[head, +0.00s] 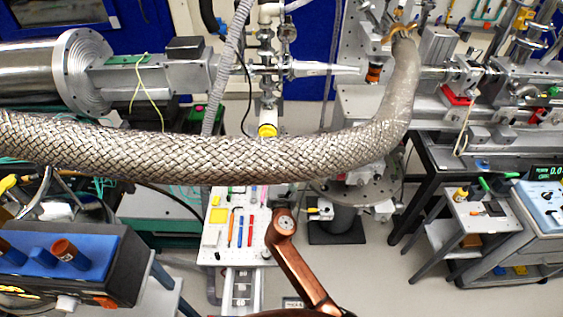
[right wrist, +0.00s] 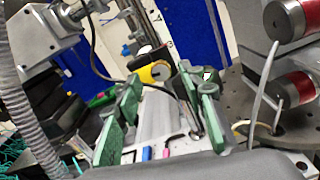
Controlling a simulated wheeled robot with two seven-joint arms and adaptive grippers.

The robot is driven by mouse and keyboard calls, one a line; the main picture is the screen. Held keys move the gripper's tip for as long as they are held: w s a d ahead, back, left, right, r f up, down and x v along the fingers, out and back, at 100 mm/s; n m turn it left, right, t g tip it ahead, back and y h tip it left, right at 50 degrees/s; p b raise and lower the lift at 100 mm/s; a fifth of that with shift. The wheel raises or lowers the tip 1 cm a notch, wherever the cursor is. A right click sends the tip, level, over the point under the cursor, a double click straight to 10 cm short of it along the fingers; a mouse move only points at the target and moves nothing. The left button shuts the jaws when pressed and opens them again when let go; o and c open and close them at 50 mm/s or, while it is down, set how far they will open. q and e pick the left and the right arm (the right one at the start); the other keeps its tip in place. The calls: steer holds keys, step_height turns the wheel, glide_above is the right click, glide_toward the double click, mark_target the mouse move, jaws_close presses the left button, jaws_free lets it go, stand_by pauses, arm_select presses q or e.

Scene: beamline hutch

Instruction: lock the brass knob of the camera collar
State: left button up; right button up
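I cannot clearly identify the brass knob or the camera collar in either view. A gold-coloured winged piece (head: 400,32) sits at the upper end of the braided hose in the head view. A yellow round cap (head: 267,130) shows below the central pipework; a yellow cylinder with a dark body (right wrist: 155,72) shows in the right wrist view, and I cannot tell whether it is the same part. My right gripper (right wrist: 162,100) is open, its green fingers wide apart with nothing held between them. The yellow cylinder appears beyond the fingers. My left gripper is not in view.
A thick braided metal hose (head: 170,155) crosses the head view and hides part of the bench behind. A white board (head: 232,255) with coloured tools lies below it. A blue-topped box (head: 60,250) stands at left, a small trolley (head: 480,220) at right.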

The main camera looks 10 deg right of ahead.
steer(key=shift+w+d, duration=0.25)
steer(key=shift+w, duration=0.7)
steer(key=shift+c, duration=0.3)
jaws_close()
